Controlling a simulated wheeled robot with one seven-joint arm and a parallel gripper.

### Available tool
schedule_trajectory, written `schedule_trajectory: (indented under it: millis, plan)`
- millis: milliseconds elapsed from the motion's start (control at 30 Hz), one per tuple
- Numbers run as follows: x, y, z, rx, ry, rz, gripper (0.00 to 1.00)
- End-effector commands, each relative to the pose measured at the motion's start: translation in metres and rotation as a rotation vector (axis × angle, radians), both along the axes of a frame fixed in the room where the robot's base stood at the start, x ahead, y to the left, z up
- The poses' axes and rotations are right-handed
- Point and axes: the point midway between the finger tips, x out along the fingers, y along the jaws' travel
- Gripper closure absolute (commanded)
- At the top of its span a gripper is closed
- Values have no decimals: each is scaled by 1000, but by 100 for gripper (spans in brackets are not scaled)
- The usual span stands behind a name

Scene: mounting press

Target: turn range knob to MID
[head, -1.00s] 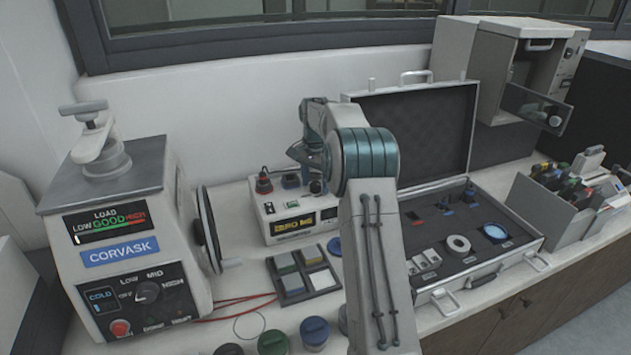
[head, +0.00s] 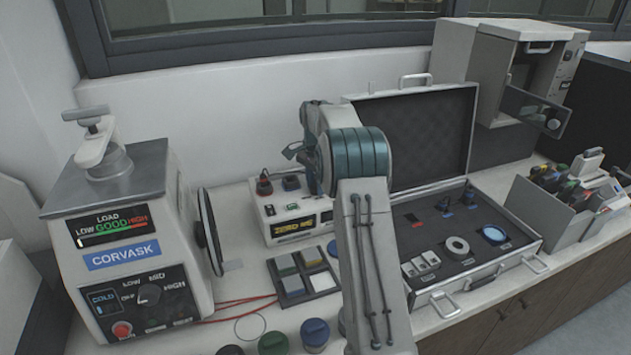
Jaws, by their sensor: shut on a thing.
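The meter box (head: 290,229) with a yellow lit display stands on the counter left of my arm. My gripper (head: 296,152) shows only in part above the right side of this box, beside my wrist.
An open case (head: 455,268) with parts in foam lies right of my arm. A tray of coloured squares (head: 303,293) lies before the box. Several round-capped jars (head: 314,332) stand at the front edge. A cabinet (head: 480,60) with its door open stands at back right.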

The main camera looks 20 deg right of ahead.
Motion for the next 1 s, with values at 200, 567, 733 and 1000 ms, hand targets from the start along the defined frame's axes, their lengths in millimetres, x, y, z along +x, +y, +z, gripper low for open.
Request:
schedule_trajectory:
  millis: [200,567,733,1000]
  plan:
    - [0,0,3,-2,0,-199,92]
    - [0,0,2,-2,-1,-529,92]
    - [0,0,2,-1,-1,-657,92]
    - [1,0,1,-1,-2,-790,92]
